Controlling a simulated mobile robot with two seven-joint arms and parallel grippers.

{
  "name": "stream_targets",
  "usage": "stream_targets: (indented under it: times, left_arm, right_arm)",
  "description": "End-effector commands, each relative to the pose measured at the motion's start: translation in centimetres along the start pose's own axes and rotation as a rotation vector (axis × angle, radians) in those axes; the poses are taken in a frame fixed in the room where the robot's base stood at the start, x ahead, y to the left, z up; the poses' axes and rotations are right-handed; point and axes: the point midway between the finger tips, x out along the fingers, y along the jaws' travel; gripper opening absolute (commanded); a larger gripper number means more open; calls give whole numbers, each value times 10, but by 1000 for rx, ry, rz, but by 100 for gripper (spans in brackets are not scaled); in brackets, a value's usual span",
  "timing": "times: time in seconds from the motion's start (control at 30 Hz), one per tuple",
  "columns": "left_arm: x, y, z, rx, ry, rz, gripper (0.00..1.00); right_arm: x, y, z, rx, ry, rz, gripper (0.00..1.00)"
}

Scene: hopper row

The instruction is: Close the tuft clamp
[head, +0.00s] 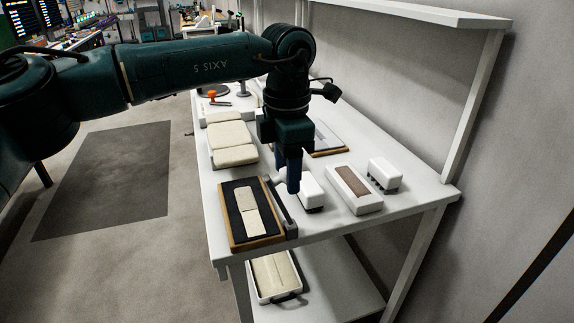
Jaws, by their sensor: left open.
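What looks like the tuft clamp (234,232) lies at the front left of the white table: a wooden base with a black pad and cream strips on it. A dark grey bar (284,207) runs along its right side, apart from the cream strips. My left gripper (288,186) points down over the bar's far end, with its blue fingers close to it. It is open; I cannot tell whether it touches the bar. The gripper hides part of the bar's far end. My right gripper is out of view.
White blocks with dark undersides (384,174) and a white tray with a brown insert (353,188) stand to the right. Cream pads (231,142) and an orange-topped item (212,95) lie farther back. A lower shelf holds another tray (273,276). The front right corner is clear.

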Motion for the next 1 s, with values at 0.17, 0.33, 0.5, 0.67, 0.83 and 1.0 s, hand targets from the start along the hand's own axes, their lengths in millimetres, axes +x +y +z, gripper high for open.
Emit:
stream_targets:
  times: [0.17, 0.33, 0.5, 0.67, 0.83, 1.0]
  left_arm:
    - [0, 0, 0, 0, 0, 0, 48]
    - [0, 0, 0, 0, 0, 0, 34]
    - [0, 0, 0, 0, 0, 0, 20]
    - [0, 0, 0, 0, 0, 0, 7]
    - [-1, 0, 0, 0, -1, 0, 0]
    - [0, 0, 0, 0, -3, 0, 0]
  right_arm:
    - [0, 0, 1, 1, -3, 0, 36]
    - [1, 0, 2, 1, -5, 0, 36]
    - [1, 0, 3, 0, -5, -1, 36]
    - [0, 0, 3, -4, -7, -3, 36]
    - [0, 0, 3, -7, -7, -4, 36]
    - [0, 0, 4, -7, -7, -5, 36]
